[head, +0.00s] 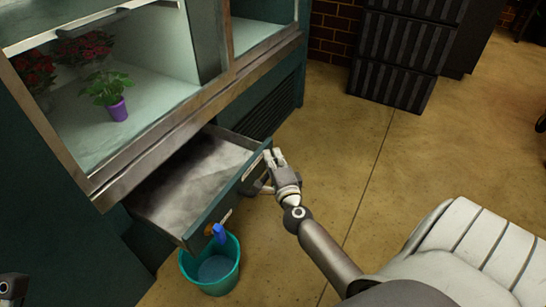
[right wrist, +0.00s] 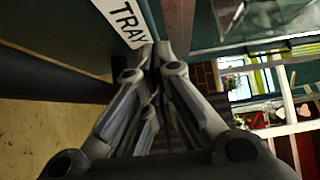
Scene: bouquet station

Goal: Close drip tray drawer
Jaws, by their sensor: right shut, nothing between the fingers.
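The drip tray drawer (head: 190,225) stands pulled out from under the flower display cabinet (head: 150,180). Its shallow grey metal inside is bare, and its front panel is dark green. My right gripper (head: 273,158) is shut and empty at the outer face of the drawer front, near its far right end. In the right wrist view the shut fingers (right wrist: 158,55) reach up to the drawer front (right wrist: 65,70), beside a white label (right wrist: 128,22) reading "TRAY". I cannot tell whether the fingertips touch the panel.
A teal bucket (head: 225,268) stands on the floor below the drawer's near corner, close to a blue and brown tap-like fitting (head: 218,233). A purple potted plant (head: 117,108) is inside the cabinet. Dark drawer units (head: 400,65) stand at the back.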

